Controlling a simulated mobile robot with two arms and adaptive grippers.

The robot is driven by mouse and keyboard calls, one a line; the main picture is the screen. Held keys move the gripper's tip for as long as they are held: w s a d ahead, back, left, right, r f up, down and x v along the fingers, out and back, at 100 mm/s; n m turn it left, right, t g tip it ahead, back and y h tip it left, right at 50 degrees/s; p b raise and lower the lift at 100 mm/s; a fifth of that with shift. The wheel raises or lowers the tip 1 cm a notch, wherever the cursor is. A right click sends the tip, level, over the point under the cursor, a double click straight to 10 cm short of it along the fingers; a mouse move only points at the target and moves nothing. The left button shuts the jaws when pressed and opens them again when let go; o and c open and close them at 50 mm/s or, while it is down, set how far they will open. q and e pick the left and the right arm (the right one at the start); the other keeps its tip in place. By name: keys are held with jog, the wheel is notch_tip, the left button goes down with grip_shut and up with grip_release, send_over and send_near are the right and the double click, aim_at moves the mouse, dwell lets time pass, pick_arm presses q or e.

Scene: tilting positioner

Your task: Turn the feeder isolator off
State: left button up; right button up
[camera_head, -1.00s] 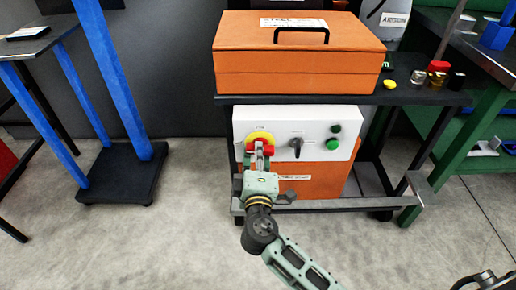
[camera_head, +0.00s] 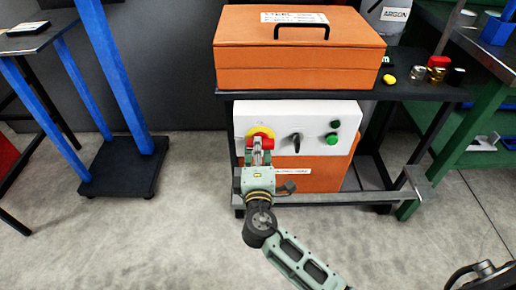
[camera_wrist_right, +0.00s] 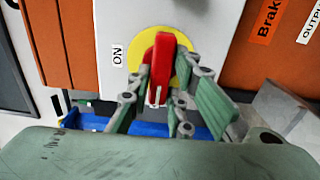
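The feeder isolator is a red handle (camera_head: 264,143) on a yellow disc (camera_head: 259,131), on the white panel (camera_head: 345,110) under the bench top. In the head view the handle lies crosswise below an ON label. In the right wrist view the red handle (camera_wrist_right: 161,66) stands upright in the picture on its yellow disc (camera_wrist_right: 184,68), with the ON label (camera_wrist_right: 118,54) to its left. My right gripper (camera_head: 262,152) is at the handle. My left gripper is not in view.
A black knob (camera_head: 295,140) and two green buttons (camera_head: 333,139) sit to the right on the panel. An orange box (camera_head: 300,62) stands on the bench top above. A low grey rail (camera_head: 350,198) runs in front.

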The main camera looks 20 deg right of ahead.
jog(key=o, duration=0.4)
jog(key=shift+c, duration=0.2)
jog(key=shift+s, duration=0.1)
jog(key=v, duration=1.2)
